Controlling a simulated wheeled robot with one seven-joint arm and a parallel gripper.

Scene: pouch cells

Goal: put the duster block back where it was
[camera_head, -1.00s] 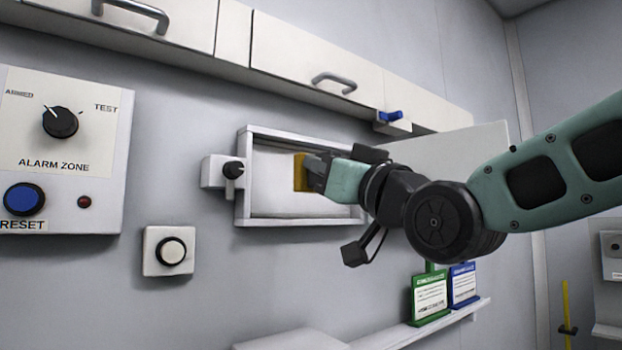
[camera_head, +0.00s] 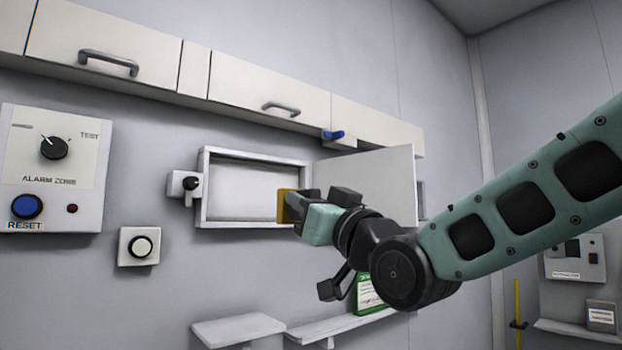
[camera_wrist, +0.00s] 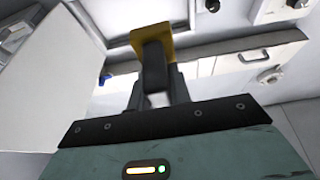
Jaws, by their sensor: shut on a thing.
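The duster block is a yellow block (camera_head: 284,206), held in my gripper (camera_head: 294,207). In the head view it is at the lower right of the open wall box (camera_head: 203,190), overlapping the box's front opening. In the wrist view the yellow block (camera_wrist: 150,38) shows at the fingertips, and the dark fingers hide part of it. My gripper is shut on it. The box is a shallow white-framed recess with its door (camera_head: 375,185) swung open to the right. The visible part of its inside looks empty.
A latch with a black knob (camera_head: 190,184) is left of the box. Cabinets with handles (camera_head: 281,107) run above. Below are a white shelf (camera_head: 238,330) and a ledge with a green card (camera_head: 368,293). The alarm panel (camera_head: 52,165) and a round button (camera_head: 140,246) are at left.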

